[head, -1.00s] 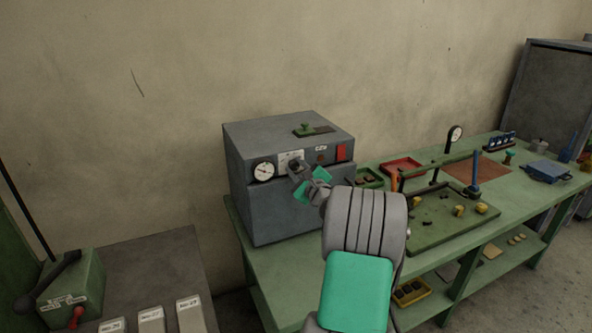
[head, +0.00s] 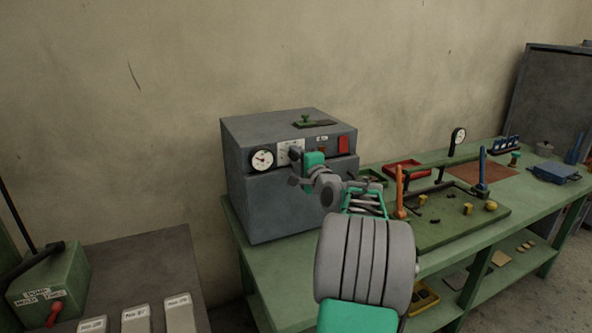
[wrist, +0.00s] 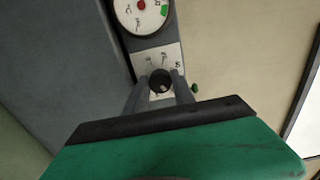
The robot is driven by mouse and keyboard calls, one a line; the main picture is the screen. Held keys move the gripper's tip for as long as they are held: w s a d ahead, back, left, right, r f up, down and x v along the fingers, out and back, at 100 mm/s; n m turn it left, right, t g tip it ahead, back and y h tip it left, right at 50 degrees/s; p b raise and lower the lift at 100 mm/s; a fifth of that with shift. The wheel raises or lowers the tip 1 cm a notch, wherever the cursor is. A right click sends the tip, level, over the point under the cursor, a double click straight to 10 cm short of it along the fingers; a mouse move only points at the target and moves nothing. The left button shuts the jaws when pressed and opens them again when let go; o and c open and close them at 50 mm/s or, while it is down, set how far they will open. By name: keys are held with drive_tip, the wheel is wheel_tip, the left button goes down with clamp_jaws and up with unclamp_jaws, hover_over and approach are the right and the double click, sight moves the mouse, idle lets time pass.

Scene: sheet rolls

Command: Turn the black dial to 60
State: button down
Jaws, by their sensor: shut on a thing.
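The grey box (head: 275,205) stands on the green bench against the wall. On its front panel, the black dial (wrist: 160,80) sits on a white plate with marks around it. In the wrist view, my gripper (wrist: 161,88) has a finger on either side of the dial and is shut on it. The plate's numbers are too small and tilted to read surely, so the dial's setting cannot be told. In the head view, my gripper (head: 295,157) covers the dial, and part of the white plate (head: 284,151) shows beside it.
A round gauge (head: 262,160) is left of the dial, and a red switch (head: 344,145) is to the right. A green knob (head: 307,119) stands on the box top. Red tray (head: 402,170) and a green fixture board (head: 440,235) lie on the bench to the right.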

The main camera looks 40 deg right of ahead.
drive_tip(key=n+b, duration=0.1)
drive_tip(key=b, duration=0.1)
drive_tip(key=n+b, duration=0.4)
drive_tip(key=shift+f, duration=0.25)
drive_tip(key=shift+r+n+b, duration=0.15)
drive_tip(key=shift+n+b, duration=0.85)
drive_tip(key=shift+n, duration=0.3)
drive_tip(key=shift+r, duration=0.1)
drive_tip(key=c, duration=1.1)
unclamp_jaws()
drive_tip(key=shift+o, duration=0.2)
drive_tip(key=shift+s, duration=0.1)
drive_tip(key=v, duration=0.7)
drive_tip(key=shift+s+b, duration=0.3)
drive_tip(key=shift+b, duration=0.1)
